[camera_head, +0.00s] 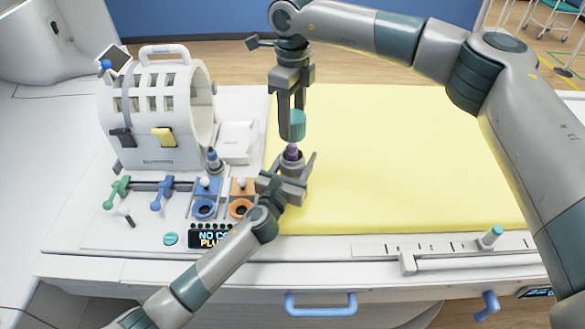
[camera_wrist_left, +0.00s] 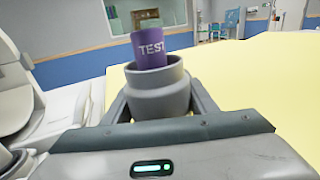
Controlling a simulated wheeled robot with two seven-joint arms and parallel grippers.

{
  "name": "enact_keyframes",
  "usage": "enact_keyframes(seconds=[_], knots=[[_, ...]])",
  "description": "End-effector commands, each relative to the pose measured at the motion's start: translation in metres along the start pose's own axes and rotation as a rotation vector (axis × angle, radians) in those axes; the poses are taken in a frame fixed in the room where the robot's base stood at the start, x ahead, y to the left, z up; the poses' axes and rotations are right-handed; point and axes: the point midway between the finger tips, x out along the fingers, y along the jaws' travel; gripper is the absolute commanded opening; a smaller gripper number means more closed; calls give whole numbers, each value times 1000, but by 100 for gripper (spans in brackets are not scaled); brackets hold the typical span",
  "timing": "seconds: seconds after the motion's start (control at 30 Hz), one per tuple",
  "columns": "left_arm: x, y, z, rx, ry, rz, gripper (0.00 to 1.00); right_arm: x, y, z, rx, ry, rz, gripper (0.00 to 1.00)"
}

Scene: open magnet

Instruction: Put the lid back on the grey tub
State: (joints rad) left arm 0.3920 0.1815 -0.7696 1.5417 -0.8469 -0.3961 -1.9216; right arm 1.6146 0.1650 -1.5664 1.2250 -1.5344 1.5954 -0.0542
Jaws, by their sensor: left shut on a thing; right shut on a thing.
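The grey tub (camera_head: 294,163) is held upright in my left gripper (camera_head: 290,172), which is shut around it, above the near left edge of the yellow pad. A purple piece (camera_head: 291,151) marked "TEST" (camera_wrist_left: 152,49) stands in the open tub (camera_wrist_left: 157,88) and rises above its rim in the left wrist view. My right gripper (camera_head: 291,132) points down just above the tub and is shut on a teal lid (camera_head: 298,123). The lid is apart from the tub's rim, above the purple piece. Fingers partly hide both tub and lid.
The yellow pad (camera_head: 400,150) is clear. A white coil frame (camera_head: 155,115) stands at the left, with a white box (camera_head: 237,140) beside it. Blue (camera_head: 205,190) and orange (camera_head: 241,188) plug holders sit close left of my left gripper. A ruled rail (camera_head: 440,247) runs along the front.

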Motion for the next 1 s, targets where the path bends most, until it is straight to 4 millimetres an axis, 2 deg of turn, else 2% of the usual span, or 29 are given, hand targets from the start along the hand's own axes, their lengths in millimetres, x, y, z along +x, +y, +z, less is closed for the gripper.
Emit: enact_keyframes(seconds=[0.47,1.0], knots=[[0,0,0,0,1,0,12,47,0,0,0,2,1,29],[0,0,-1,0,1,0,12,49,0,0,0,1,0,29]])
